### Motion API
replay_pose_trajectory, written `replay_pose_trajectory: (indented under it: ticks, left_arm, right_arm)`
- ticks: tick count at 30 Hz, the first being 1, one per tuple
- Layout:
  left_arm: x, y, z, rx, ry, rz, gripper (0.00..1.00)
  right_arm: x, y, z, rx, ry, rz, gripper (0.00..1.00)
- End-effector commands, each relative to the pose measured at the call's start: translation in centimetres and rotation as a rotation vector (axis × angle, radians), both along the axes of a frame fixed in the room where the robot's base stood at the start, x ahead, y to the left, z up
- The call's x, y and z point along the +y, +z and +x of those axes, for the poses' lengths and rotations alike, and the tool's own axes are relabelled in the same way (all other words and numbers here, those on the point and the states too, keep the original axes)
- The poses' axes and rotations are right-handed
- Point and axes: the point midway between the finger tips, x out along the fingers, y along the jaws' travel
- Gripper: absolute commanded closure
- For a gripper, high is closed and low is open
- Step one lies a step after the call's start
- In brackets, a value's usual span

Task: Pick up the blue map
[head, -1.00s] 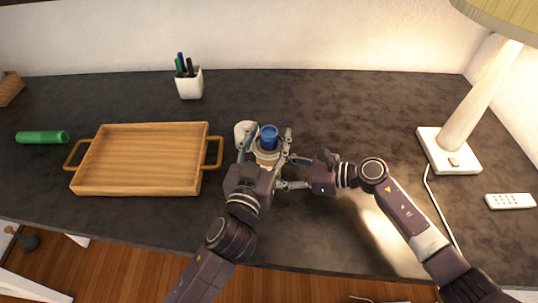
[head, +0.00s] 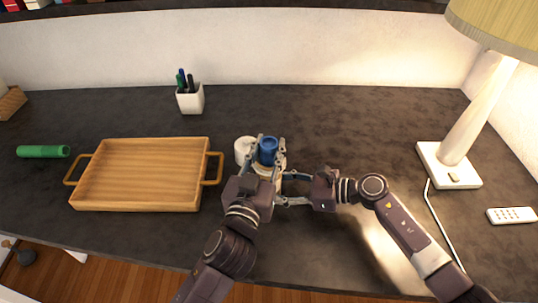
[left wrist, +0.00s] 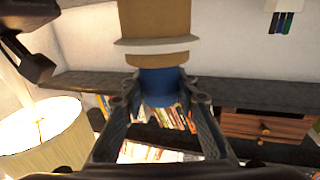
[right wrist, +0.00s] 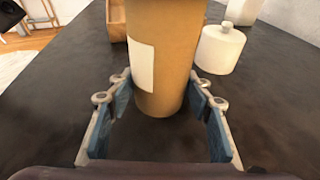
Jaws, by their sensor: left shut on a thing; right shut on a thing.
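The blue map (head: 268,150) is a small blue roll standing up out of a tan cardboard tube (right wrist: 172,60) with a light rim. My left gripper (head: 269,142) reaches from the front and is shut on the blue map just above the rim. In the left wrist view the blue map (left wrist: 158,86) shows between both fingers, its lower part inside the tube. My right gripper (right wrist: 158,95) comes from the right and is shut on the tube low down. The tube stands upright; in the head view my left gripper hides most of it.
A white lidded jar (right wrist: 220,48) stands close left of the tube. A wooden tray (head: 145,175) lies farther left, with a green roll (head: 43,152) beyond it. A pen cup (head: 190,99) stands behind. A lamp (head: 449,168) and a remote (head: 512,216) are at the right.

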Motion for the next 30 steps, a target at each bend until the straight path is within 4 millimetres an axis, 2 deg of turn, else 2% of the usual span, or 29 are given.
replay_pose_trajectory:
  ticks: [9,15,21,30]
  left_arm:
    - [-0.1,8.5,0.0,-0.008,-0.002,-0.005,0.95]
    - [-0.1,13.3,0.0,-0.007,-0.002,-0.004,0.95]
    - [-0.1,16.0,0.0,-0.003,-0.003,-0.002,0.95]
    - [0.0,16.6,-0.1,0.000,-0.003,0.001,0.95]
  right_arm:
    - [0.0,0.0,0.0,0.001,0.001,-0.001,0.67]
    - [0.0,0.0,0.0,0.001,0.001,-0.001,0.67]
    - [0.0,0.0,0.0,0.000,0.000,-0.001,0.67]
    - [0.0,0.0,0.0,0.000,0.000,-0.001,0.67]
